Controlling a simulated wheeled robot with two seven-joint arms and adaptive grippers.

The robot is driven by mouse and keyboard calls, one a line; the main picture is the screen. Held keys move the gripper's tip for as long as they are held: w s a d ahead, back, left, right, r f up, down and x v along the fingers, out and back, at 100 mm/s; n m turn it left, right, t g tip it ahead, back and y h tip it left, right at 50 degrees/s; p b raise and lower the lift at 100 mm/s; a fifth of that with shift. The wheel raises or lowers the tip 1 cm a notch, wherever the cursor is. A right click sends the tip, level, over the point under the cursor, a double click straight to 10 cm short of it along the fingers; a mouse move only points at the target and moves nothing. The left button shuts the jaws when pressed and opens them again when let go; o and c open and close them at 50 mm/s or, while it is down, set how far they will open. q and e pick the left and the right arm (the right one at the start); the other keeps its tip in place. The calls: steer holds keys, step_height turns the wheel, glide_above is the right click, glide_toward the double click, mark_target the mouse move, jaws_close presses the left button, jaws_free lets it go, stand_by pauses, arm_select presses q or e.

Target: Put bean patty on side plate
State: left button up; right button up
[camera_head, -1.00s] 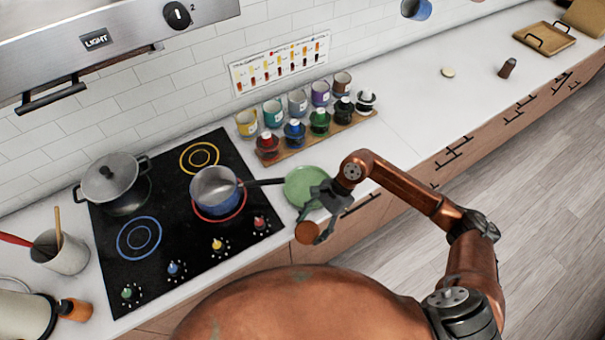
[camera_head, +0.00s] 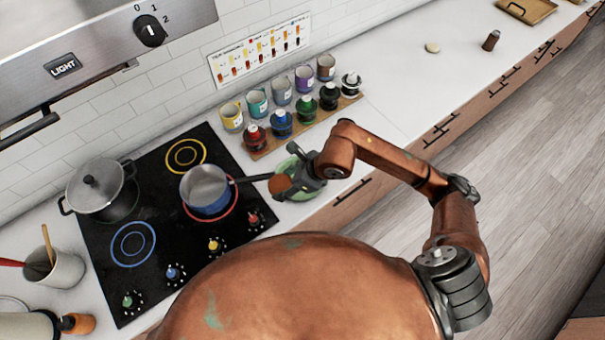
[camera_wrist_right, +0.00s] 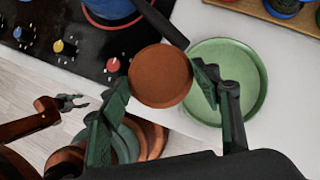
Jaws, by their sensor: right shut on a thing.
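The bean patty, a brown disc (camera_head: 280,184), is held in my right gripper (camera_head: 292,178). In the right wrist view the patty (camera_wrist_right: 160,76) sits between the two green-padded fingers of the gripper (camera_wrist_right: 158,90). The side plate is a green round plate (camera_head: 311,190) on the counter right of the stove, partly hidden by the gripper. In the right wrist view the plate (camera_wrist_right: 238,100) is empty where it shows, and the patty appears just left of its rim. The height of the patty above the counter is hard to tell. My left gripper is not clearly seen in the head view.
A blue pan (camera_head: 208,189) stands on the stove, its dark handle reaching toward the patty. A lidded pot (camera_head: 97,188) is at the left. A wooden rack (camera_head: 300,128) of bottles stands behind the plate. The counter to the right is mostly clear.

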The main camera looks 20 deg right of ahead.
steer(key=w+d+f, duration=0.3)
steer(key=w+d+f+p, duration=0.1)
steer(key=w+d+f, duration=0.2)
steer(key=d+f, duration=0.1)
steer(key=shift+w+d+f+p, duration=0.3)
steer(key=shift+f, duration=0.2)
step_height(320, 180, down, 3)
steer(key=shift+w+d+r+p, duration=0.1)
steer(key=shift+w+p, duration=0.05)
steer(key=shift+p, duration=0.4)
steer(key=shift+f, duration=0.35)
steer(key=o, duration=1.3)
steer(key=shift+d+r, duration=0.1)
steer(key=b+v, duration=0.2)
steer(key=v, duration=1)
